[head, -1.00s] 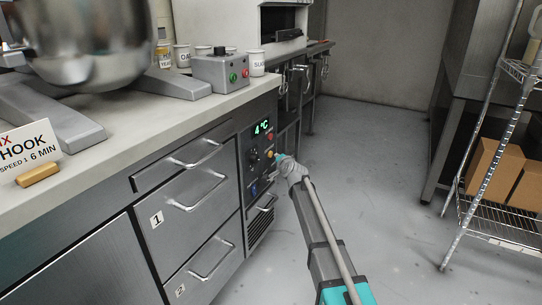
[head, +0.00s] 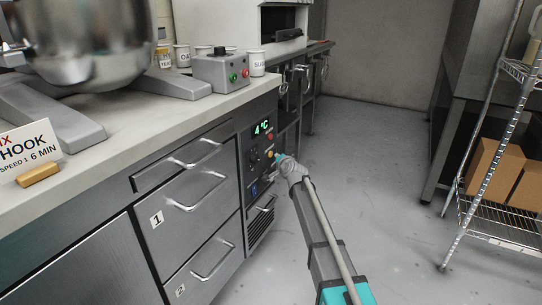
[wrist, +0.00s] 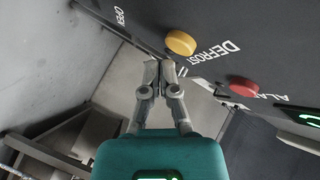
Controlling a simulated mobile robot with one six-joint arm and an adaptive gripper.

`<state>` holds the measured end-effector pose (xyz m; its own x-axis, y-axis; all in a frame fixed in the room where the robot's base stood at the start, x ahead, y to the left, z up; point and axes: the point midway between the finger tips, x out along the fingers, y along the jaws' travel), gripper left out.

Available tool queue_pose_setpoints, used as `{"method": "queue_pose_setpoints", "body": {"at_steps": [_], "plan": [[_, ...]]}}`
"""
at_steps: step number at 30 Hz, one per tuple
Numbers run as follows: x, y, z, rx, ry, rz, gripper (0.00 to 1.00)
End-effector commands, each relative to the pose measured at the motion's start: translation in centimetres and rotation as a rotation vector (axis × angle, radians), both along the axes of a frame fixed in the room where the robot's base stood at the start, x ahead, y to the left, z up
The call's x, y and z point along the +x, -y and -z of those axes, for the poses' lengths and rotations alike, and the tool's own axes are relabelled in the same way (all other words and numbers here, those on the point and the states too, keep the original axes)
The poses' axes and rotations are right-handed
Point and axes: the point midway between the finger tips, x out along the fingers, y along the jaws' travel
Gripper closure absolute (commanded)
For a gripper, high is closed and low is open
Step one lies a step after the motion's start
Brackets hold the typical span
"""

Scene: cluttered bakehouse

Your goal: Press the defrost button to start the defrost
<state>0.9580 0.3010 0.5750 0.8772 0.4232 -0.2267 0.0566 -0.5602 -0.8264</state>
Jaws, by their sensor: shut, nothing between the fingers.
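The defrost button is a round yellow button (wrist: 180,42) on the dark control panel, beside the word DEFROST (wrist: 218,56) in the wrist view. My gripper (wrist: 160,68) is shut and empty. Its fingertips appear just below the yellow button in the wrist view. I see no clear contact, and the exact gap cannot be told. In the head view my gripper (head: 270,176) is at the panel, its fingers small and hard to make out.
A red button (wrist: 243,87) sits beside the alarm label. A green display (head: 262,127) reads 4°C above the buttons. Steel drawers (head: 187,190) lie left of the panel. A wire rack (head: 490,150) with boxes stands right; the floor between is clear.

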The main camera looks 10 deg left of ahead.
Motion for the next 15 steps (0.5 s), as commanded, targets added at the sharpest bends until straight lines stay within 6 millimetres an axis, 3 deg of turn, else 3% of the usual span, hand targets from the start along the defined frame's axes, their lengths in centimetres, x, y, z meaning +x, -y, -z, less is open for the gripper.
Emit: {"method": "queue_pose_setpoints", "body": {"at_steps": [15], "plan": [[0.15,-0.41,-0.02,0.0,0.0,0.0,1.0]]}}
